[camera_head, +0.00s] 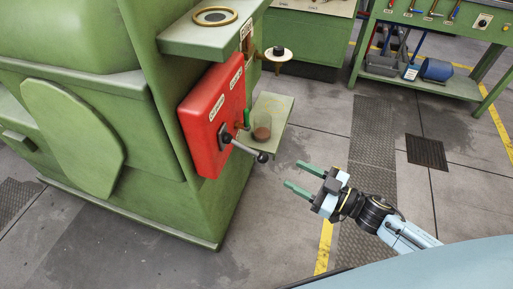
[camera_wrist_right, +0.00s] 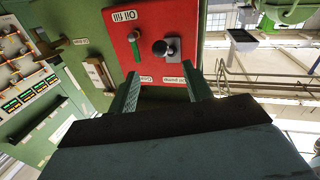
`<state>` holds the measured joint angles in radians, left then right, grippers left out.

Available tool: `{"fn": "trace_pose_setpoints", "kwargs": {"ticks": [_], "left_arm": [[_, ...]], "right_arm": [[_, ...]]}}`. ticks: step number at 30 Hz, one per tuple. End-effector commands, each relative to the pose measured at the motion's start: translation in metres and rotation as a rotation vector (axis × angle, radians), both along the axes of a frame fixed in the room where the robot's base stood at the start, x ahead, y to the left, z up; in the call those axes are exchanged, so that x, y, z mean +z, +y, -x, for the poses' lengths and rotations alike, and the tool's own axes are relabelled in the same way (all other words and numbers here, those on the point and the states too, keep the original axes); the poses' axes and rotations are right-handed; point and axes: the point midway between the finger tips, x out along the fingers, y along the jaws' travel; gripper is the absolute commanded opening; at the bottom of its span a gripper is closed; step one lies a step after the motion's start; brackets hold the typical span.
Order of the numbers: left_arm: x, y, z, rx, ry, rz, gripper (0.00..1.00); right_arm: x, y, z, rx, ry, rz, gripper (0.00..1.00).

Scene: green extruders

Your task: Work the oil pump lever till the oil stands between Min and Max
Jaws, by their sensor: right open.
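The oil pump lever (camera_head: 245,149) is a grey rod with a dark ball knob, sticking out from the red box (camera_head: 212,115) towards the lower right. Its knob (camera_wrist_right: 162,47) points towards the camera in the right wrist view. A small green handle (camera_head: 246,118) is next to the lever's mount. My right gripper (camera_head: 294,174) is open and empty, right of the knob and apart from it. My left gripper is not in view.
The green machine (camera_head: 130,60) fills the left side, with a small green shelf (camera_head: 277,110) by the vessel. An "Oil fill" label (camera_wrist_right: 124,16) is on the red panel. A green bench (camera_head: 430,85) stands at the back right. Open floor surrounds my right gripper.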

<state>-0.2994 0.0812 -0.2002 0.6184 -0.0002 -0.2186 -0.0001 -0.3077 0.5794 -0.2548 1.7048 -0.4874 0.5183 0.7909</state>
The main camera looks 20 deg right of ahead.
Motion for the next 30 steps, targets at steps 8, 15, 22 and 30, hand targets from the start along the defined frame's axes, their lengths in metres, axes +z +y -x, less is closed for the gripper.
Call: {"fn": "trace_pose_setpoints", "kwargs": {"ticks": [8, 15, 22, 30], "left_arm": [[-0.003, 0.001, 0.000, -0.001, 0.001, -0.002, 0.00], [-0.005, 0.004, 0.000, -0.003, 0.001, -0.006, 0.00], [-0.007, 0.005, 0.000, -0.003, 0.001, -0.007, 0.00], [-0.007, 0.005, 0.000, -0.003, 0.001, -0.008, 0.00]], "right_arm": [[0.000, 0.030, -0.034, -0.001, -0.005, -0.002, 0.50], [0.000, 0.063, -0.072, 0.000, -0.005, -0.002, 0.50], [0.000, 0.082, -0.093, 0.000, -0.002, -0.002, 0.50], [-0.001, 0.087, -0.099, 0.000, -0.001, 0.000, 0.50]]}}
